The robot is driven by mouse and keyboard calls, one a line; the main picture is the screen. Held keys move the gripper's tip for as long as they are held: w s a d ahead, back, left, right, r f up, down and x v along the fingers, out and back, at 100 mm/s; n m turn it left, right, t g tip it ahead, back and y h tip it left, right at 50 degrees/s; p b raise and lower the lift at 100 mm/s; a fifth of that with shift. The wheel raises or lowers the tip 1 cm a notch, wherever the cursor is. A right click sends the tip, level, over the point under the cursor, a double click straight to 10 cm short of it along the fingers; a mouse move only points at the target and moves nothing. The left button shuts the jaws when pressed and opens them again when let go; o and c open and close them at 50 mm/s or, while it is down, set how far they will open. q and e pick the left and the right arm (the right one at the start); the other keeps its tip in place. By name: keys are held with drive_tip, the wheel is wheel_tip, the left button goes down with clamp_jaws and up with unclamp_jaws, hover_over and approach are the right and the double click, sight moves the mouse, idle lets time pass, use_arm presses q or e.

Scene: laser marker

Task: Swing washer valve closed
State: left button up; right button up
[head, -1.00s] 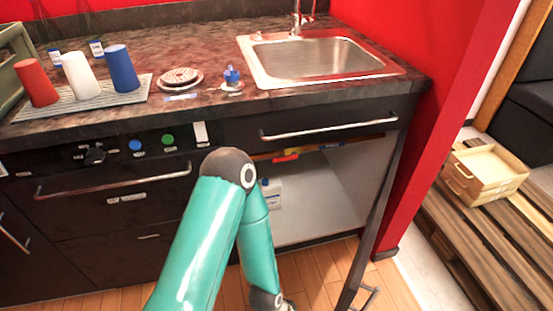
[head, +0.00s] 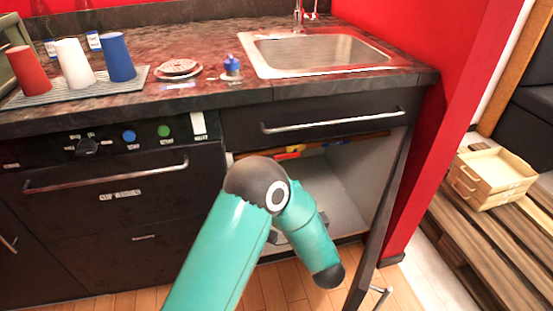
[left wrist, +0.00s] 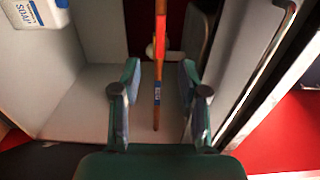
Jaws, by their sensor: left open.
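A thin copper-coloured pipe (left wrist: 157,108) runs upright through the left wrist view, with a red piece (left wrist: 160,35) near its top and a small blue label (left wrist: 157,92) lower down. In the head view, red and yellow parts (head: 289,152) show under the counter in the open sink cabinet. I cannot tell which piece is the washer valve. My left gripper (left wrist: 158,75) is open; its two fingers appear on either side of the pipe, with no visible contact. In the head view my teal arm reaches to the cabinet, and I cannot make out its fingers. My right gripper is not in view.
A white soap bottle (left wrist: 35,12) stands at the upper left in the left wrist view. The cabinet door (head: 383,205) hangs open on the right. The cabinet floor (left wrist: 80,95) looks mostly clear. The counter above carries cups and a sink (head: 318,54).

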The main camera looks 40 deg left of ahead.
sight(280, 158)
use_arm(q)
drive_tip(key=b+x, duration=0.2)
drive_tip(key=x, duration=1.4)
drive_tip(key=shift+w+a+b, duration=0.2)
drive_tip(key=shift+b, duration=0.2)
drive_tip(key=shift+c, duration=0.2)
clamp_jaws()
